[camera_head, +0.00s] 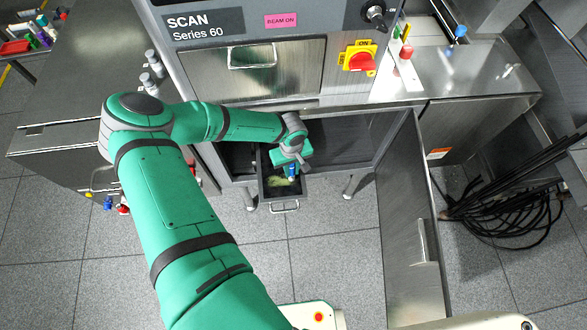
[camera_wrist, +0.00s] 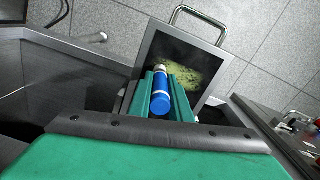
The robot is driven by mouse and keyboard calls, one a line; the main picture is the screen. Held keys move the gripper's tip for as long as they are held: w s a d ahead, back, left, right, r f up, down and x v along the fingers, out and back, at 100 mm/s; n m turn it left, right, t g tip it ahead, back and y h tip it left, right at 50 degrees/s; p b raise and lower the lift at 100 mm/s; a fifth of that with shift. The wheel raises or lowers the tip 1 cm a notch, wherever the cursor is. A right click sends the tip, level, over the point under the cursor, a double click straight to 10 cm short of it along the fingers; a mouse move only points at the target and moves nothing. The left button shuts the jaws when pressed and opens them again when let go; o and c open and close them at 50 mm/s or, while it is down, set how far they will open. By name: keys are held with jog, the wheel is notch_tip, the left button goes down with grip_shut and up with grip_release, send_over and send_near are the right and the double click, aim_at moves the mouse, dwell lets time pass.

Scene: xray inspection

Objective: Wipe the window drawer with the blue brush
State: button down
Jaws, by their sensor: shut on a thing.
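The window drawer (camera_head: 284,187) is pulled out of the cabinet below the scanner, with its handle at the front. In the wrist view the drawer (camera_wrist: 147,62) shows a dark inner floor with a yellow-green smear (camera_wrist: 190,74) on it. My gripper (camera_head: 291,165) is over the drawer and shut on the blue brush (camera_head: 292,171). In the wrist view the brush's blue handle (camera_wrist: 160,95) sits between the two green fingers. The brush's far end points at the drawer floor beside the smear; I cannot tell whether it touches.
The cabinet door (camera_head: 412,220) stands open to the right of the drawer. A bundle of black cables (camera_head: 510,205) lies on the floor at the far right. The scanner front (camera_head: 270,70) rises behind the drawer. Tiled floor in front of the drawer is clear.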

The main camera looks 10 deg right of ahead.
jog(key=shift+a, duration=0.55)
jog(key=shift+a, duration=0.1)
jog(key=shift+a, duration=0.9)
notch_tip(320, 180, up, 7)
dwell(0.6)
dwell(0.5)
